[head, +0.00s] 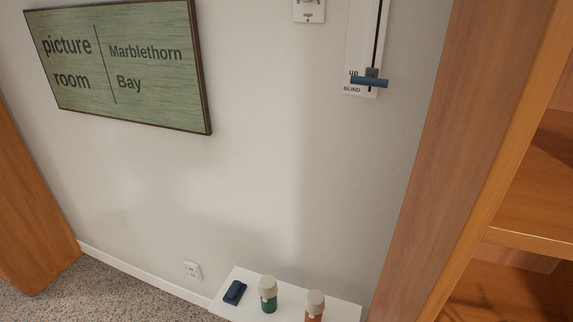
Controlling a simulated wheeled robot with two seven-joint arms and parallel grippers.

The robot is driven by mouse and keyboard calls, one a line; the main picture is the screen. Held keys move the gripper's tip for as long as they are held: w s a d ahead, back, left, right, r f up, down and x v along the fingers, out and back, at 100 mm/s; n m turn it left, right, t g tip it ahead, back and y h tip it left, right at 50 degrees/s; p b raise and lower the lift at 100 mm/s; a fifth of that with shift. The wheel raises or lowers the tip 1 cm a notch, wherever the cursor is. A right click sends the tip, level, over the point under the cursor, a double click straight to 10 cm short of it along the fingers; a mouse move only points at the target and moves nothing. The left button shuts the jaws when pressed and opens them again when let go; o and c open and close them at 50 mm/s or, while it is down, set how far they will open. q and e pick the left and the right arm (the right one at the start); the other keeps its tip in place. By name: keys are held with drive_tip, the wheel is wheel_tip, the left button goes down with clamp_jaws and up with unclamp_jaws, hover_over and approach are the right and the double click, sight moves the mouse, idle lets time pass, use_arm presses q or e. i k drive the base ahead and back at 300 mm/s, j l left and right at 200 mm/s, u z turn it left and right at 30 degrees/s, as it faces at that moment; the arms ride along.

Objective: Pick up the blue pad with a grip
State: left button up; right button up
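The blue pad (234,292) is a small dark blue block with a raised part on top, seen in the head view. It lies near the left end of a white shelf or table top (243,273) at the bottom of the picture. Neither of my grippers shows in the head view.
A green container (268,296) with a pale cap stands right of the pad, and an orange one (314,306) stands further right. A wooden shelf unit (470,150) rises on the right. A blind slider with a blue handle (369,82) and a green sign (120,65) are on the wall.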

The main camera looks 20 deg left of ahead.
sight(238, 289)
drive_tip(key=j+u, duration=0.1)
drive_tip(key=u, duration=0.35)
drive_tip(key=k+j+u, duration=0.1)
drive_tip(key=u, duration=0.35)
